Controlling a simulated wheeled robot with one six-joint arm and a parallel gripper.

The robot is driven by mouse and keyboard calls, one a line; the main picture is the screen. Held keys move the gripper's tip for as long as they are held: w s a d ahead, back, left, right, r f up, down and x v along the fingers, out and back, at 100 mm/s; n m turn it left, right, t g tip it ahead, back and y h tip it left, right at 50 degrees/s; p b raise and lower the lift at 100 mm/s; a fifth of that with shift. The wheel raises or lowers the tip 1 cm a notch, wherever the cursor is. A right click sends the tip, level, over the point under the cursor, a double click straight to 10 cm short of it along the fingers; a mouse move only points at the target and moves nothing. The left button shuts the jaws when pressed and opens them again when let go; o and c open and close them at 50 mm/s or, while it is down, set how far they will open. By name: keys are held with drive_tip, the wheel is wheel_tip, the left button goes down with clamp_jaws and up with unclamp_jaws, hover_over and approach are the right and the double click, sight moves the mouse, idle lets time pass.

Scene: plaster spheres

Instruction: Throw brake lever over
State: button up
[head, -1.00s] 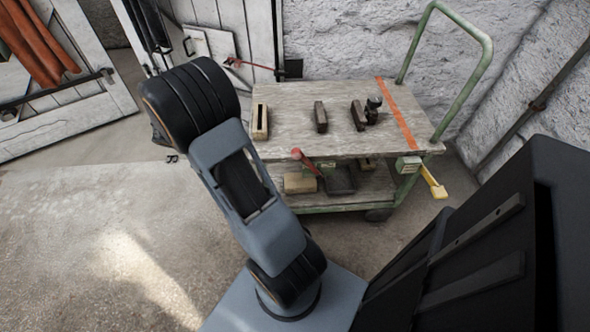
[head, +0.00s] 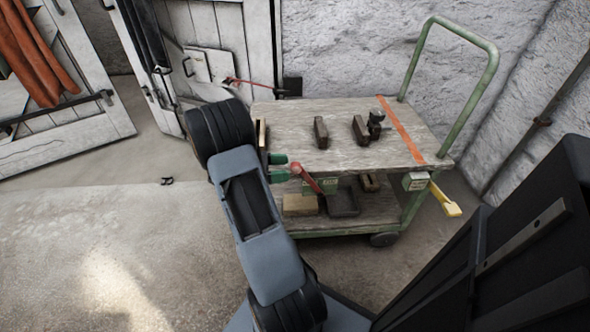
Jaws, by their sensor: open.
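The brake lever (head: 307,179), a red bar with a round red knob at its upper end, is mounted at the front edge of the trolley. It leans to the left, knob up, in front of a green plate with lettering too small to read. My gripper (head: 280,168) shows as two green fingertips just left of the knob. The fingertips are apart, one above the other, with nothing seen between them. A small gap seems to separate them from the knob. My arm hides the rest of the gripper and the trolley's left end.
The trolley's wooden top (head: 345,148) carries dark blocks (head: 321,132) and an orange stripe. Its lower shelf holds a tan block (head: 300,204) and a dark tray (head: 343,204). A yellow handle (head: 446,200) sticks out at the right. Bare floor (head: 100,230) lies left.

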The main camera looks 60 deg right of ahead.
sight(295, 167)
drive_tip(key=shift+b+x, duration=0.3)
drive_tip(key=shift+x, duration=1.7)
drive_tip(key=shift+c, duration=0.2)
